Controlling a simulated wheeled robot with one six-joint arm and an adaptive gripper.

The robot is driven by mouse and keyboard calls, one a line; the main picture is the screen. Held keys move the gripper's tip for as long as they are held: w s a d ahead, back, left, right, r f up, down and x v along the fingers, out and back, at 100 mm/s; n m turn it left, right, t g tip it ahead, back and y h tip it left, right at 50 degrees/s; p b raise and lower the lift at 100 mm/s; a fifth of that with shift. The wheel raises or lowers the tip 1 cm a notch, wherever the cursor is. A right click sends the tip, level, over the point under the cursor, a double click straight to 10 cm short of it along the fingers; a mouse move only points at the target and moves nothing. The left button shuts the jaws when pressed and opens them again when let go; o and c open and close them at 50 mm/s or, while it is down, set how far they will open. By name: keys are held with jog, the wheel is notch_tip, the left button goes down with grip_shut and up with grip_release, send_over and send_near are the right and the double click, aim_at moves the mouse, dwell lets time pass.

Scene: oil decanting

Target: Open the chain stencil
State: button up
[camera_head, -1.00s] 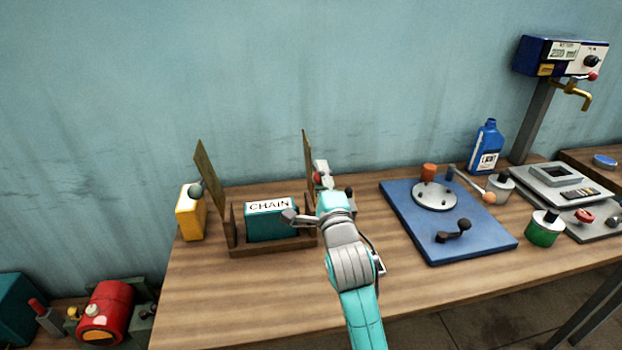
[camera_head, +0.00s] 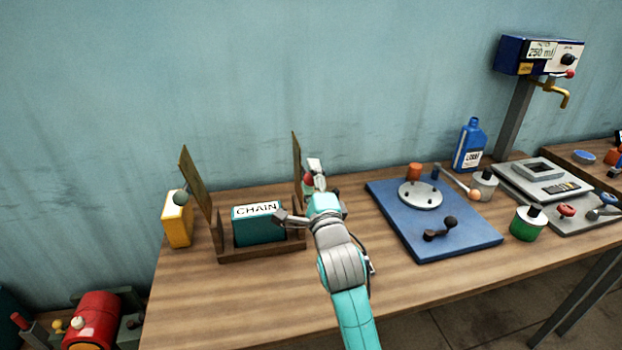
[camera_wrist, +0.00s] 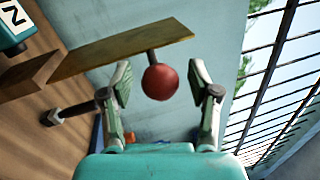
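The chain stencil is a wooden frame (camera_head: 262,252) around a teal box labelled CHAIN (camera_head: 258,229). My gripper (camera_head: 318,182) is at the right plate's outer side. In the wrist view my gripper (camera_wrist: 163,92) is open, its fingers on either side of the red knob (camera_wrist: 160,82), with gaps between. The right plate also shows there (camera_wrist: 110,52).
A yellow container (camera_head: 177,222) stands left of the frame. A blue board (camera_head: 450,236) with a round plate and crank lies to the right. A blue bottle (camera_head: 469,146), a green can (camera_head: 527,224) and a scale (camera_head: 540,180) stand further right. The table's front is clear.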

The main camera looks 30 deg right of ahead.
jog(key=v, duration=1.2)
jog(key=shift+f, duration=0.1)
dwell(0.4)
jog(key=s+a+f+n+g+y, duration=0.1)
jog(key=s+a+f+n+y, duration=0.1)
jog(key=s+a+f+n, duration=0.4)
jog(key=s+a+f+n+g+y, duration=0.1)
jog(key=s+f+n+y, duration=0.1)
jog(key=s+f+n, duration=0.7)
jog(key=s+a+f+n+g+y, duration=0.1)
jog(key=s+f+n, duration=0.2)
jog(key=s, duration=0.8)
jog(key=s+a+f+n+g+y, duration=0.1)
jog(key=s+n, duration=0.4)
jog(key=s, duration=0.7)
notch_tip(320, 180, down, 2)
jog(key=shift+a+f+n, duration=0.1)
jog(key=shift+a+n, duration=0.2)
jog(key=shift+a, duration=0.4)
